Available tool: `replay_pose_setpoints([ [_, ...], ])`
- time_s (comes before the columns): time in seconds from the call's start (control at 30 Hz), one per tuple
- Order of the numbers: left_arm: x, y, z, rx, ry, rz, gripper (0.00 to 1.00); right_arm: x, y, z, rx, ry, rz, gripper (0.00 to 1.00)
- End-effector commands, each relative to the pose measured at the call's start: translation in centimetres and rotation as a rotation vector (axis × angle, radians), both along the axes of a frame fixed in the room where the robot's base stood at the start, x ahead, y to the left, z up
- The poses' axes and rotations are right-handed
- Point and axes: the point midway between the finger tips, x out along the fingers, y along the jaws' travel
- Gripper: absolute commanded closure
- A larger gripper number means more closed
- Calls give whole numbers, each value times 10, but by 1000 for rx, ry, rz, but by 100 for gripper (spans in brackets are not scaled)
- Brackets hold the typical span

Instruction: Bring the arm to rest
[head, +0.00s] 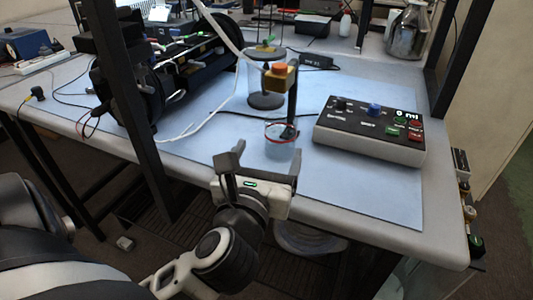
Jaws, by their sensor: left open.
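My left arm comes in from the lower left. Its gripper (260,168) is open and empty at the table's front edge, its two grey fingers spread apart. A small clear beaker (281,148) with a red rim line stands just beyond the fingers, and I cannot tell from this view whether they touch. My right gripper is not in view.
A control box (370,130) with a display, knobs and buttons sits on the blue mat (385,190) to the right. A large black apparatus (175,75) with cables and a white tube stands at the left. Dark posts cross the view.

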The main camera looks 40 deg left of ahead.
Motion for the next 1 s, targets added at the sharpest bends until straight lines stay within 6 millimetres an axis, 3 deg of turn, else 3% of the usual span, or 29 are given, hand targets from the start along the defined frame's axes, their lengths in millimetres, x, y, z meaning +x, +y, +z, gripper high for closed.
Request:
replay_pose_setpoints([
  [0.37, 0, 0, 1, 4, -3, -1, 20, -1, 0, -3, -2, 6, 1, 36],
  [0.47, 1, -3, 11, 70, -39, -20, 20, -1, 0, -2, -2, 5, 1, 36],
  [0.53, 2, -11, 28, 192, -99, -53, 20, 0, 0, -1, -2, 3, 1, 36],
  [0.63, -2, -35, 60, 493, -214, -125, 20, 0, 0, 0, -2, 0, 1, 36],
  [0.7, -8, -63, 76, 766, -285, -190, 20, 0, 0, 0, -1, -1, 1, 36],
  [0.77, -13, -91, 80, 1016, -327, -251, 20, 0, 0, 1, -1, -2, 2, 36],
  [0.87, -22, -135, 62, 1437, -357, -371, 20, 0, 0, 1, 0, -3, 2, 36],
  [0.97, -30, -166, 18, 1850, -333, -528, 20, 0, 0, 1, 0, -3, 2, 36],
  [1.0, -34, -173, -6, 2009, -307, -605, 20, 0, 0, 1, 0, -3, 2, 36],
])
